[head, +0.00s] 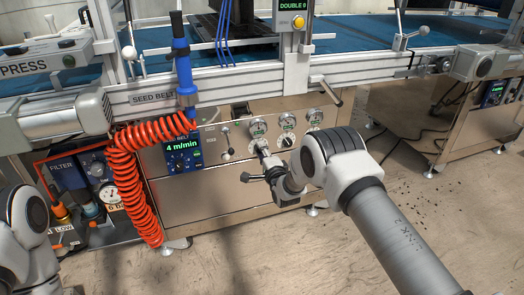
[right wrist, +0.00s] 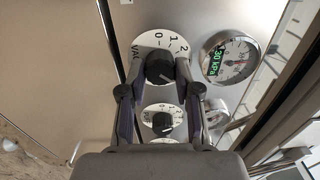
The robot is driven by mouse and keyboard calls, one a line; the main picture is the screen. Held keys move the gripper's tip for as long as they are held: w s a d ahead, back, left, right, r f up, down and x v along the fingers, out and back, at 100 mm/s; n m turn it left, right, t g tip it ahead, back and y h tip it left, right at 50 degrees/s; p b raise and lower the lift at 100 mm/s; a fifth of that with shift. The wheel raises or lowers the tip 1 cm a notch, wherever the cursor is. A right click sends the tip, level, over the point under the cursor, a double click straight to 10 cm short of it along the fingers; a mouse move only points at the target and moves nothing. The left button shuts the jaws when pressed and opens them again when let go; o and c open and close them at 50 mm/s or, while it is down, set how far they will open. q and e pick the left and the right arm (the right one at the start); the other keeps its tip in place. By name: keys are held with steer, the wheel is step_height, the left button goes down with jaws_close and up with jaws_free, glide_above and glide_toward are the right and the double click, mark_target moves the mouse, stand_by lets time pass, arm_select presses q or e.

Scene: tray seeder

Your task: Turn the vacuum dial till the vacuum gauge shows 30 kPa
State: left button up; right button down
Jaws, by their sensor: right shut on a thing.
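The vacuum dial, a black knob (right wrist: 160,68) on a white scale plate marked 0, 1, 2 (right wrist: 158,42), sits upper middle in the right wrist view. My right gripper (right wrist: 160,82) is shut on this knob, one finger on each side; the knob's white pointer line is partly visible. The vacuum gauge (right wrist: 230,58) is right of it, with a green readout of 30 kPa. In the head view my right gripper (head: 263,150) reaches the steel panel just below the leftmost gauge (head: 258,127) and covers the dial there. My left gripper is out of view.
A second knob (right wrist: 163,122) sits close below the gripped dial in the right wrist view. Two more gauges (head: 286,118) stand to the right on the panel. An orange coiled hose (head: 128,170) hangs left of the 4 m/min display (head: 184,152).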

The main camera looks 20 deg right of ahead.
steer(key=shift+m, duration=0.5)
steer(key=c, duration=0.8)
jaws_free()
steer(key=s, duration=1.2)
steer(key=shift+d, duration=0.25)
steer(key=shift+f, duration=0.1)
